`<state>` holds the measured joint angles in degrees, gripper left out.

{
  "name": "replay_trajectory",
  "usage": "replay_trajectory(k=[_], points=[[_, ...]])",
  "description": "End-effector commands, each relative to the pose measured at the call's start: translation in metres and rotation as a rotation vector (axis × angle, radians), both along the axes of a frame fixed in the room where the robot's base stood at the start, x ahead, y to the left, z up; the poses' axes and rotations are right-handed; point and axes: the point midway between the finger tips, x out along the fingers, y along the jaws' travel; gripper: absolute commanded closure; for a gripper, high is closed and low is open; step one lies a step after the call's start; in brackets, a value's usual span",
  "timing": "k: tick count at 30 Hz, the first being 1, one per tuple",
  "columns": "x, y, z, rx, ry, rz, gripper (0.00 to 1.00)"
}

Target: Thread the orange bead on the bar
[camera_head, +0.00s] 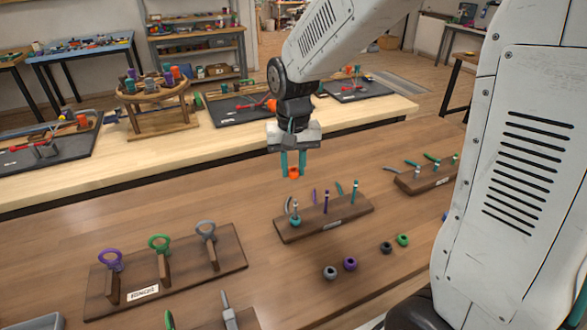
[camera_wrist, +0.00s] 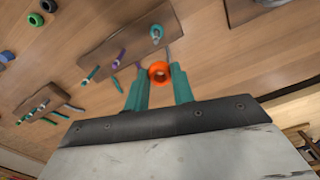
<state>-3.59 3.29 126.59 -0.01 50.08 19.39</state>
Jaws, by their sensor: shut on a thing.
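My gripper (camera_head: 293,168) is shut on the orange bead (camera_head: 294,173), which sits between its teal fingertips above the table. The bead also shows in the wrist view (camera_wrist: 159,72), with its hole visible. In front of it in the head view is a small wooden stand (camera_head: 323,220) with several upright coloured bars, one with a teal bead (camera_head: 296,223) at its foot. The stand also shows in the wrist view (camera_wrist: 128,42). The bead is apart from the bars. Which bar the task means cannot be told.
Loose grey, purple, dark and green beads lie in front of the stand, such as the purple one (camera_head: 350,263). A rack with ring-topped pieces (camera_head: 165,266) stands at left. Another bar stand (camera_head: 428,176) is at right. Bare tabletop (camera_head: 215,205) lies left of the gripper.

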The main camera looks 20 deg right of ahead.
Motion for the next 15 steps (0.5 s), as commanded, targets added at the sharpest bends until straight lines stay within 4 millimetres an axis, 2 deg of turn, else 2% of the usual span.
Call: replay_trajectory(k=[1,4,15], points=[[-0.009,0.001,0.000,0.000,-0.001,0.002,0.96],[-0.017,0.002,-0.001,0.000,0.001,0.004,0.96],[-0.017,0.004,-0.022,0.000,0.002,0.006,0.96]])
